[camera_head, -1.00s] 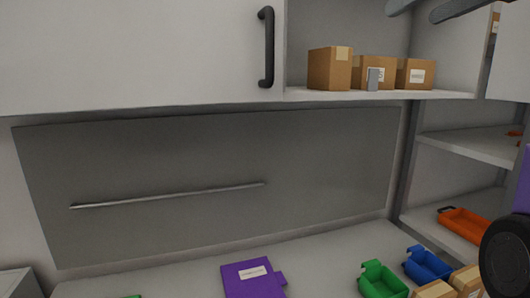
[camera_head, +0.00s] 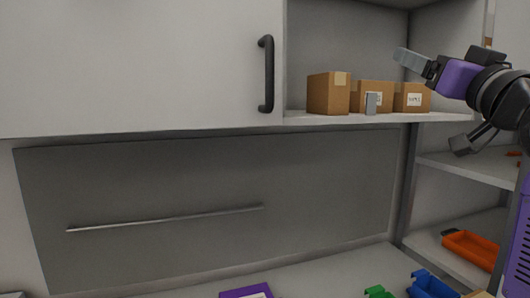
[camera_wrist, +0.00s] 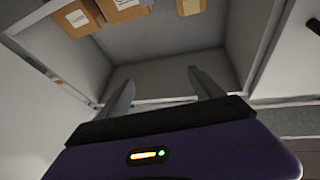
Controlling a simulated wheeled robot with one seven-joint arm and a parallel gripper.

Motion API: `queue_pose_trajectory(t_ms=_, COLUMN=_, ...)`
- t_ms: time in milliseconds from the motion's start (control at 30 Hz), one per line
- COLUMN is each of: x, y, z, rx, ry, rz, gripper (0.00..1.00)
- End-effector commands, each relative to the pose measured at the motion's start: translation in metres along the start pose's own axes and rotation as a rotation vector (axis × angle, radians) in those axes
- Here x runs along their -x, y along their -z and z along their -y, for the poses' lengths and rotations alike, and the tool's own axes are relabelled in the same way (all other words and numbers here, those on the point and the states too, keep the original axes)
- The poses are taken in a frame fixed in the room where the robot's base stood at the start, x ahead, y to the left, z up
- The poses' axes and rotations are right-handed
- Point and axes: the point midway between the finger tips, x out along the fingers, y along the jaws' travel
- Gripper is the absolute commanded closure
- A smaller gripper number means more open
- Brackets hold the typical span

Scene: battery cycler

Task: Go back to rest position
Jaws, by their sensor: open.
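My gripper (camera_head: 404,60) is at the upper right of the head view, in front of the open shelf and a little above the cardboard boxes. Its grey fingers point left. In the wrist view, the two fingers of my gripper (camera_wrist: 160,88) are spread apart with nothing between them. It touches none of the boxes as far as I can see.
Cardboard boxes (camera_head: 328,94) stand on the upper shelf (camera_head: 300,118), with a small grey object (camera_head: 371,103) in front. A cabinet door with a black handle (camera_head: 267,75) is at left. Below are blue (camera_head: 432,285), green (camera_head: 378,292), orange (camera_head: 470,249) bins and a purple item (camera_head: 246,292).

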Motion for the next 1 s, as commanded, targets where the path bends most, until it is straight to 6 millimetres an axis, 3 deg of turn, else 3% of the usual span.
queue_pose_trajectory(t_ms=33, x=0.007, y=-0.026, z=-0.005, rx=-0.005, ry=-0.016, rz=-0.006, gripper=0.24)
queue_pose_trajectory(t_ms=100, x=0.018, y=-0.052, z=-0.01, rx=-0.008, ry=-0.038, rz=-0.028, gripper=0.24)
queue_pose_trajectory(t_ms=267, x=0.051, y=-0.111, z=-0.018, rx=-0.006, ry=-0.083, rz=-0.06, gripper=0.24)
queue_pose_trajectory(t_ms=500, x=0.116, y=-0.194, z=-0.02, rx=0.01, ry=-0.136, rz=-0.076, gripper=0.24)
queue_pose_trajectory(t_ms=800, x=0.216, y=-0.275, z=-0.008, rx=0.045, ry=-0.176, rz=-0.053, gripper=0.24)
queue_pose_trajectory(t_ms=1000, x=0.289, y=-0.314, z=0.006, rx=0.07, ry=-0.185, rz=-0.013, gripper=0.24)
